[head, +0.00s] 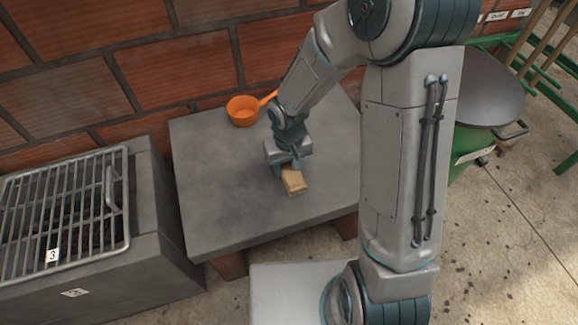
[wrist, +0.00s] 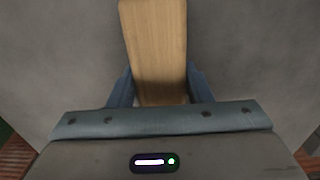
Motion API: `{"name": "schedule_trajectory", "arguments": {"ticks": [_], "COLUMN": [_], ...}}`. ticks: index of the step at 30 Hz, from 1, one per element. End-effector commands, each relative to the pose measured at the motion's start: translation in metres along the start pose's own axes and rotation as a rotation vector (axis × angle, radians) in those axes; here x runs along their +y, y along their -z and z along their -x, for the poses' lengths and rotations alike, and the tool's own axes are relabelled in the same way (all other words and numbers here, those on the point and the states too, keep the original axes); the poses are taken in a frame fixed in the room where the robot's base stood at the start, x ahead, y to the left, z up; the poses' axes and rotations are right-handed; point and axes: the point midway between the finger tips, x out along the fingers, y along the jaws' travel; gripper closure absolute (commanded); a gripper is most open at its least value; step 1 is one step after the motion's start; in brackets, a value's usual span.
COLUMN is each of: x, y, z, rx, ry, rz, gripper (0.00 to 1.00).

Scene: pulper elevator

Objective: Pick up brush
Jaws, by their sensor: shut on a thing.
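The brush (head: 293,181) shows as a light wooden block on the grey slab table, near its middle. In the wrist view the brush (wrist: 157,50) runs from the top edge down between my fingers. Its bristles are not visible. My gripper (head: 288,170) is low over the table, with its blue fingers on either side of the brush's near end. In the wrist view my gripper (wrist: 160,92) is shut on the brush. I cannot tell whether the brush is touching the table or just above it.
An orange ladle (head: 243,112) lies at the table's (head: 215,205) back, close to my arm. A metal grill (head: 65,215) stands left of the table. A green bin with a grey lid (head: 487,90) stands right. A brick wall (head: 75,95) closes the back.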

Motion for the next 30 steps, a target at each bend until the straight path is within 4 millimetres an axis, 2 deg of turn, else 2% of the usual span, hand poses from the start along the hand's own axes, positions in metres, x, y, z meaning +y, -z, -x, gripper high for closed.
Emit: {"name": "schedule_trajectory", "arguments": {"ticks": [5,11,21,30], "x": [0.0,0.0,0.066,0.097], "y": [0.0,0.001,-0.039,-0.058], "z": [0.013,0.046,0.09,0.109], "rx": [0.002,0.003,0.001,0.001], "ry": [0.0,-0.001,-0.001,-0.001], "rz": [0.0,-0.001,-0.009,-0.003], "gripper": [0.84,0.84,0.84,0.84]}}
